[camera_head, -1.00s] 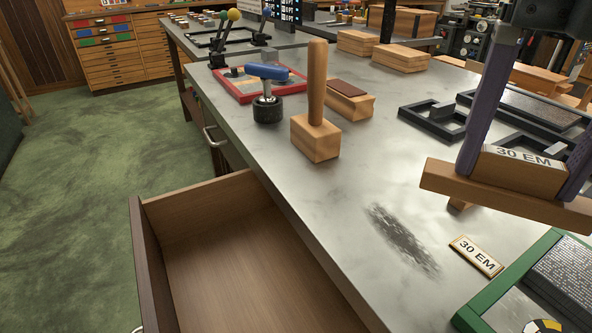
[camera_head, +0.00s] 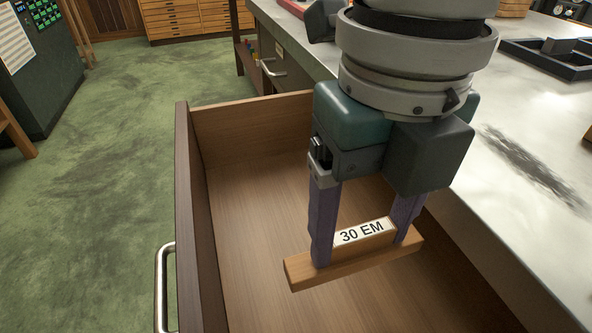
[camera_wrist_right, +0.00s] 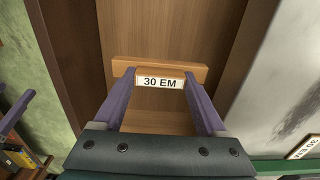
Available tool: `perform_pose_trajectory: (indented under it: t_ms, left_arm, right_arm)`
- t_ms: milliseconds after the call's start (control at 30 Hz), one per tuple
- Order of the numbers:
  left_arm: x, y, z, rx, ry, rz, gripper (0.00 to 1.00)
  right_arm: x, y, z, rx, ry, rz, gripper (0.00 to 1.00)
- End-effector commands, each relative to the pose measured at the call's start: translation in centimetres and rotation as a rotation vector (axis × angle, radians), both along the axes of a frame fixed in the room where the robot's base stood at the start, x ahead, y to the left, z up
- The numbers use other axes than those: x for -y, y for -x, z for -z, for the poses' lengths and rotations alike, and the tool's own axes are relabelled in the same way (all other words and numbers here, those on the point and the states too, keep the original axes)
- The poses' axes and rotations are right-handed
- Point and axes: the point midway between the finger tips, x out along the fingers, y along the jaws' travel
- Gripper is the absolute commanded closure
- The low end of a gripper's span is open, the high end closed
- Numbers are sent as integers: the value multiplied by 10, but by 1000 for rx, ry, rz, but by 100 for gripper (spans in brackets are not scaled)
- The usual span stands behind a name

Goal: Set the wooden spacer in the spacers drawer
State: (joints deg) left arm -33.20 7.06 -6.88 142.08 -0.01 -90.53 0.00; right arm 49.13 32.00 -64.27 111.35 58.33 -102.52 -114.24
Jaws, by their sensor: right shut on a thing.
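The wooden spacer (camera_head: 352,262) is a light bar with a raised block labelled "30 EM". My right gripper (camera_head: 365,240) is shut on its raised block, one purple finger at each end. It holds the spacer level over the open drawer (camera_head: 225,215), which has a bare wooden floor. The height above the floor is hard to tell. The right wrist view also shows the spacer (camera_wrist_right: 160,77) between the fingers (camera_wrist_right: 160,100), with the drawer floor (camera_wrist_right: 170,30) behind it.
The metal worktop (camera_head: 470,190) lies right of the drawer, with a dark smudge and a black frame (camera_head: 550,62) on it. The drawer's front panel with its handle (camera_head: 165,285) stands on the left. Green floor (camera_head: 110,160) is clear beyond it.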

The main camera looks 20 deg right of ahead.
Motion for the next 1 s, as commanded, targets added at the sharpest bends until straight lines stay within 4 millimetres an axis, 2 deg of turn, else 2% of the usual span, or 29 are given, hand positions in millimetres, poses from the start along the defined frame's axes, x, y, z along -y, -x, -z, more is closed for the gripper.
perform_pose_trajectory:
  t_ms: [33,200,467,633,700,1000]
  left_arm:
    - [0,0,9,0,2,-2,33]
    - [2,0,19,0,7,-4,33]
    - [2,0,25,0,8,-6,33]
    - [2,0,36,0,8,-6,33]
    - [2,0,37,0,8,-5,33]
    - [0,0,36,0,0,0,33]
  right_arm:
    - [0,1,20,-4,0,2,81]
    - [0,1,56,-2,0,1,81]
    - [0,0,76,0,-1,2,81]
    - [0,0,104,-2,0,2,81]
    - [0,0,111,0,0,2,81]
    - [0,0,111,1,-1,1,81]
